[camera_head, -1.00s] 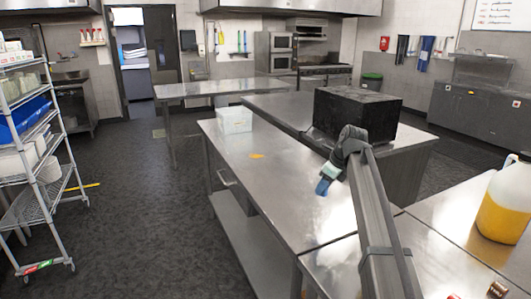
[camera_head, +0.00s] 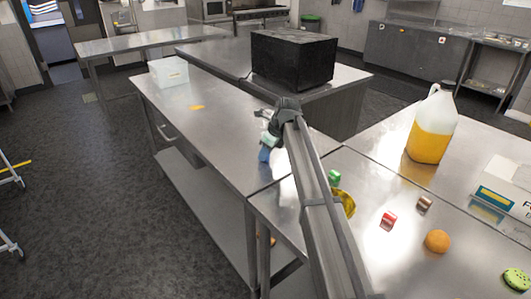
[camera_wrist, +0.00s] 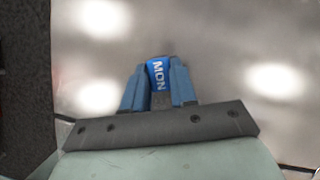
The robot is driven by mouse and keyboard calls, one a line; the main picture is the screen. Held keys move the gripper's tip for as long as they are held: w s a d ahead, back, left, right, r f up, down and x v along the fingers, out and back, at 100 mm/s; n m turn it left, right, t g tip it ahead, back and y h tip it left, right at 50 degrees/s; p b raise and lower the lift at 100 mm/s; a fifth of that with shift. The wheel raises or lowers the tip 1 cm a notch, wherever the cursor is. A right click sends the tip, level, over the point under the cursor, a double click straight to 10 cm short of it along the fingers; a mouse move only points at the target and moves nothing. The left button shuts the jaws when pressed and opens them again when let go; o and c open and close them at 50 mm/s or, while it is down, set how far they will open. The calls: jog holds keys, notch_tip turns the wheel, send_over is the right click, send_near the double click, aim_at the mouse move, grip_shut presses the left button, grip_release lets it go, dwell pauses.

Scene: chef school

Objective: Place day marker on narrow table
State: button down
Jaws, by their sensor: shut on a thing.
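The day marker (camera_wrist: 158,75) is a small blue piece with white "MON" lettering, seen in the wrist view. My gripper (camera_wrist: 158,86) is shut on it, with one blue finger on each side. In the head view my gripper (camera_head: 265,152) hangs over the near part of a long steel table (camera_head: 190,118); the marker is too small to make out there. The wrist view shows shiny steel beneath the gripper, with dark floor at the left edge. A narrower steel table (camera_head: 150,42) stands farther back.
A white bin (camera_head: 169,72) and an orange piece (camera_head: 197,108) are on the long table. A black box (camera_head: 293,60) stands on the table behind. At right are a yellow jug (camera_head: 431,127), an orange (camera_head: 437,241) and small items.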

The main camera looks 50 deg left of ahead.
jog(key=shift+f, duration=0.25)
jog(key=c, duration=0.9)
grip_release()
jog(key=v, duration=1.2)
jog(key=shift+r, duration=0.15)
